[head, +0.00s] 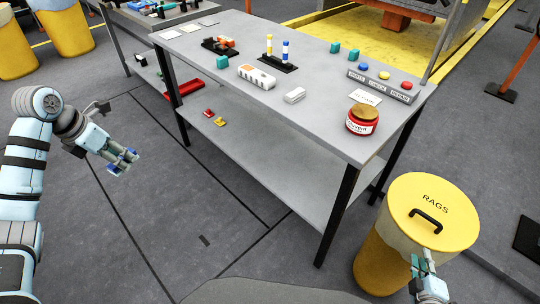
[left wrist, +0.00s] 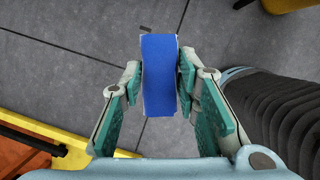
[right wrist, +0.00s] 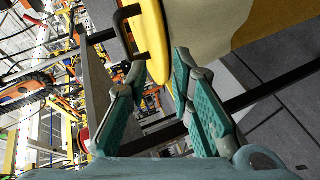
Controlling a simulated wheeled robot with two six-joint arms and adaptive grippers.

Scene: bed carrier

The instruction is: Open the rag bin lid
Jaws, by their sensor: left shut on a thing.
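The rag bin (head: 378,268) is a yellow cylinder at the lower right of the head view. Its yellow lid (head: 400,200) is marked RAGS, lies shut on top and has a black handle (head: 425,220). A pale band shows below the lid. My right gripper (head: 427,264) is at the near side of the bin. In the right wrist view its fingers (right wrist: 158,78) are apart with nothing between them, and the handle (right wrist: 122,30) is beyond the fingertips. My left gripper (head: 122,160) is away at the left, shut on a blue block (left wrist: 159,75).
A grey workbench (head: 225,100) stands left of the bin, with a red jar (head: 362,122), several coloured buttons, a white-and-orange box (head: 257,76) and a peg stand (head: 277,62) on it. Yellow bins (head: 65,30) stand at the far left. The floor between my arms is clear.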

